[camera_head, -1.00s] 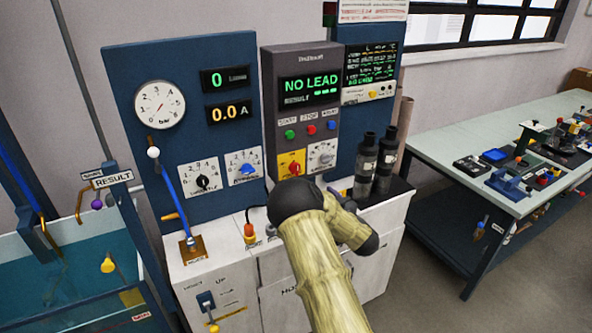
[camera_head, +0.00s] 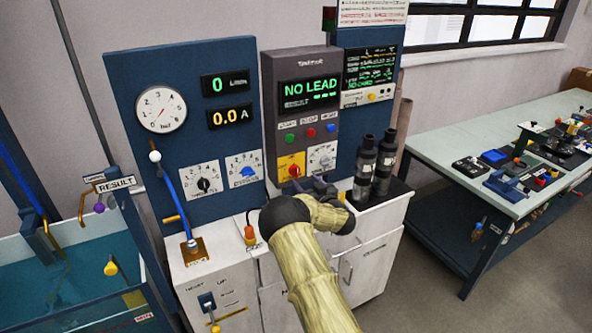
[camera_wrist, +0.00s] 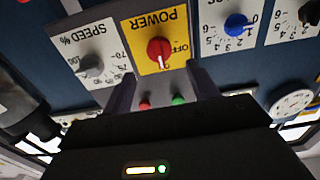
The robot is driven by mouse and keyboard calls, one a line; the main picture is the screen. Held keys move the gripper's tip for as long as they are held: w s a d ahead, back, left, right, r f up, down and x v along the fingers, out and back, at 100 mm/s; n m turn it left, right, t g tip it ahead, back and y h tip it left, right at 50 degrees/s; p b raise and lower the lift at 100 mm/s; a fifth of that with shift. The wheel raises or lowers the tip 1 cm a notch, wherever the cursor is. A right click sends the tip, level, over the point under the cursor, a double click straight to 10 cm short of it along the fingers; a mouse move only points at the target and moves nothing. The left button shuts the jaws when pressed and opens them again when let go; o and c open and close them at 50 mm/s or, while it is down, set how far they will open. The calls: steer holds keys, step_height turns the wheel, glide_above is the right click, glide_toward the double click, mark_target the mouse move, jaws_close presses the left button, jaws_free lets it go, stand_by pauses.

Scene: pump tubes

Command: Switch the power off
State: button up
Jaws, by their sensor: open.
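The red power knob (camera_head: 294,170) sits on a yellow plate (camera_head: 284,161) low on the grey tester panel. In the wrist view, which is upside down, the knob (camera_wrist: 159,48) shows a pale pointer mark, with the word OFF beside it on the plate. My gripper (camera_head: 314,184) is just in front of and slightly right of the knob, partly hidden by my arm. In the wrist view my gripper (camera_wrist: 160,70) is open and empty. Its two dark fingers stand apart, one to each side of the knob's line, and do not visibly touch it.
The grey SPEED knob (camera_wrist: 91,65) and blue knob (camera_wrist: 237,24) flank the power plate. Green (camera_head: 290,137), red and blue buttons sit above it. Two dark cylinders (camera_head: 364,165) stand close right of my gripper. The display (camera_head: 309,88) reads NO LEAD.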

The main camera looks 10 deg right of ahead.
mark_target(298, 173)
steer(key=shift+p+x, duration=0.7)
steer(key=shift+x, duration=3.35)
steer(key=shift+f, duration=0.1)
steer(key=c, duration=1)
